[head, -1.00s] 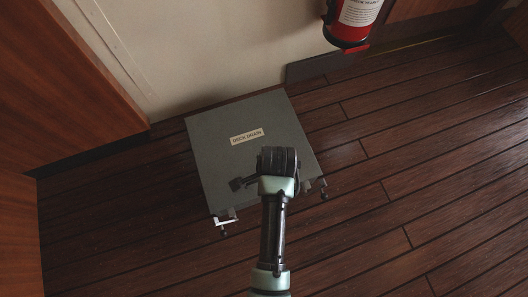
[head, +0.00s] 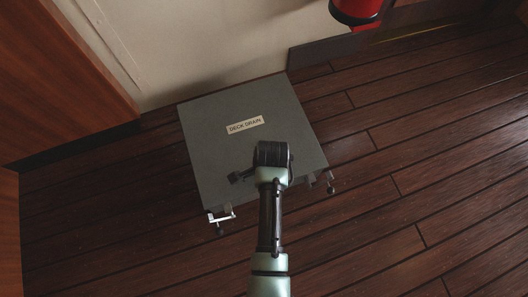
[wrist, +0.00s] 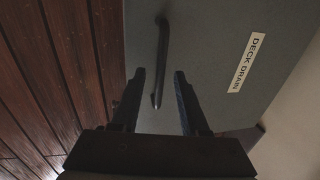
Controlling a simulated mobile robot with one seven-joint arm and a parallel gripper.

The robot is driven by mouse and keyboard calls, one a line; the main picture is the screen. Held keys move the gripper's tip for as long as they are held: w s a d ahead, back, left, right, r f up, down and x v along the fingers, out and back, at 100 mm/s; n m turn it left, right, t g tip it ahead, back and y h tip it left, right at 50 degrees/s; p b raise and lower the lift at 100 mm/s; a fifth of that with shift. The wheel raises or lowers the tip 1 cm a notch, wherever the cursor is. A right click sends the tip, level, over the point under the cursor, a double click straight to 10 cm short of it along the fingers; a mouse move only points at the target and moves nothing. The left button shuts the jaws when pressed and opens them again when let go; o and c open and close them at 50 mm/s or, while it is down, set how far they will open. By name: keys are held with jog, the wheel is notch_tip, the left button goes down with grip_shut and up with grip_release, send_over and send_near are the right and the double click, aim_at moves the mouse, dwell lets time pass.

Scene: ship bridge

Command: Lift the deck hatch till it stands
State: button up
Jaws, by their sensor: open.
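The deck hatch (head: 215,150) is a flat grey square panel labelled DECK DRAIN, lying on the wooden floor against the wall. In the wrist view the hatch (wrist: 215,50) fills the middle, with a dark bar handle (wrist: 162,60) on it. My gripper (wrist: 158,78) is open, its two fingers on either side of the handle's near end in the picture. I cannot tell how far above the handle they are. In the head view my arm covers the handle and the hatch's near middle edge, and the fingertips are hidden.
Small metal latches stick out at the hatch's near edge, one at left (head: 222,216) and one at right (head: 330,182). A pale wall (head: 210,50) stands behind, wood panelling at left. A red extinguisher (head: 357,10) hangs at upper right. The plank floor (head: 430,180) at right is clear.

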grip_shut()
dwell(1.5)
